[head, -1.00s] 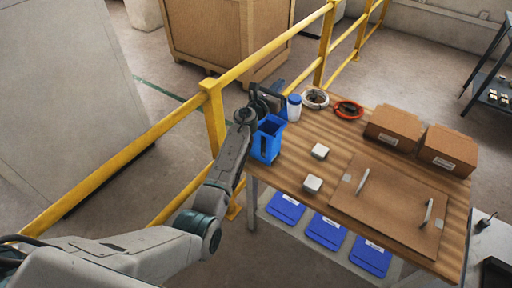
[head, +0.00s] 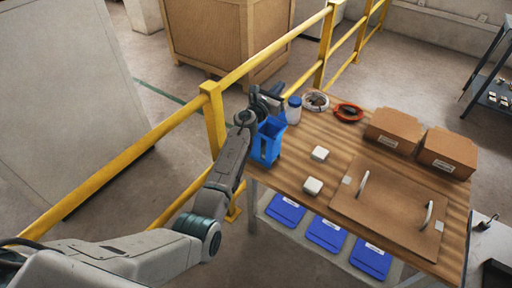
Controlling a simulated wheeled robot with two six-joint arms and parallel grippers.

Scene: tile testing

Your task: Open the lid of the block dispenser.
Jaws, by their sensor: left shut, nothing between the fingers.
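The block dispenser is most likely the blue open-fronted box (head: 266,146) at the left end of the wooden table. My left gripper (head: 276,94) is at the upper back side of this box, beside the blue-lidded jar. It is shut with nothing seen in it. The lid of the box is hard to make out behind my wrist, and I cannot tell whether the fingers touch it. My right gripper is not in view.
A yellow railing (head: 214,118) runs close behind my left arm. Blue bins (head: 326,233) sit below.

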